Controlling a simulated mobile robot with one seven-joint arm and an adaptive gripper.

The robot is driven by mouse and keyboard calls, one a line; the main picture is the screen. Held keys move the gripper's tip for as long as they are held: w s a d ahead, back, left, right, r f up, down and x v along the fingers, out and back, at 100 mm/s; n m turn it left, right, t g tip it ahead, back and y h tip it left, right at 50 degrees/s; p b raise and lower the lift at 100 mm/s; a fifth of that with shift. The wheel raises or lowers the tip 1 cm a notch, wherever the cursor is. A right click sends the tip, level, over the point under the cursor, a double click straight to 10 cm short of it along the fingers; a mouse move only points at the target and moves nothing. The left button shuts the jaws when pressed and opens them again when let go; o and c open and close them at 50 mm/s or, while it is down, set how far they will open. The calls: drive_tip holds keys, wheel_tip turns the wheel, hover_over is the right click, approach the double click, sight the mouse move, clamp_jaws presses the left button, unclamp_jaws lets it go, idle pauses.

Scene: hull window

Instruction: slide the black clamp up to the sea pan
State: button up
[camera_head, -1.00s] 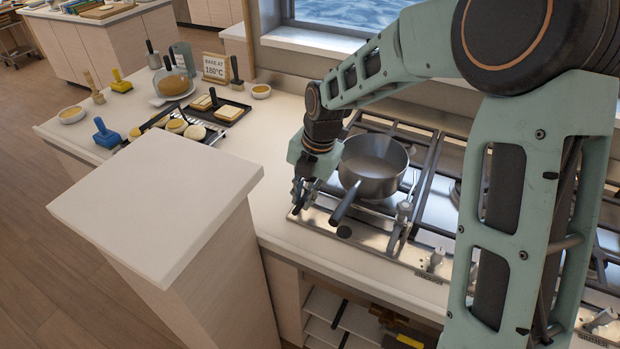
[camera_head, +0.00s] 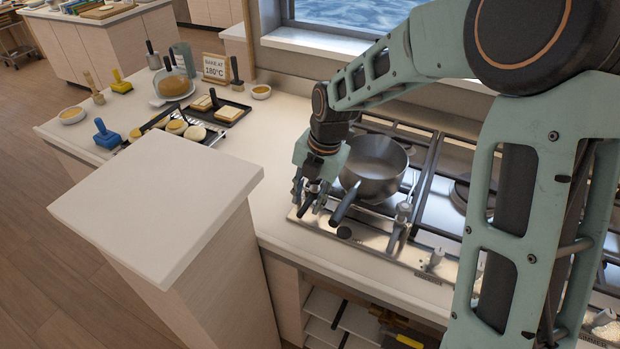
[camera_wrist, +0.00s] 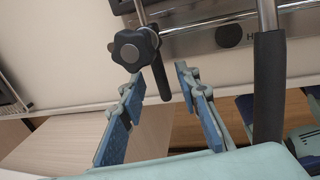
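The sea pan (camera_head: 374,168) is a grey metal pan standing upright on the hob, its dark handle (camera_head: 345,203) pointing toward the front edge. The handle also shows at the right of the wrist view (camera_wrist: 268,90). The black clamp (camera_wrist: 135,48) shows in the wrist view as a lobed black knob with a black post beside it. My gripper (camera_head: 311,197) is at the hob's front left corner, left of the pan. In the wrist view its blue-padded fingers (camera_wrist: 161,84) are apart, with the post between them and gaps visible on both sides. The head view mostly hides the clamp behind my gripper.
A silver clamp (camera_head: 403,213) stands right of the pan handle. A dark knob (camera_head: 344,232) sits at the hob's front edge. A white-topped block (camera_head: 155,200) stands at the front left. Trays of food (camera_head: 190,127) lie on the counter behind it.

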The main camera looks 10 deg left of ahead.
wheel_tip(320, 180, up, 6)
drive_tip(key=d+p, duration=0.1)
drive_tip(key=p, duration=0.4)
drive_tip(key=shift+s+d+r, duration=0.15)
drive_tip(key=shift+s+r, duration=0.1)
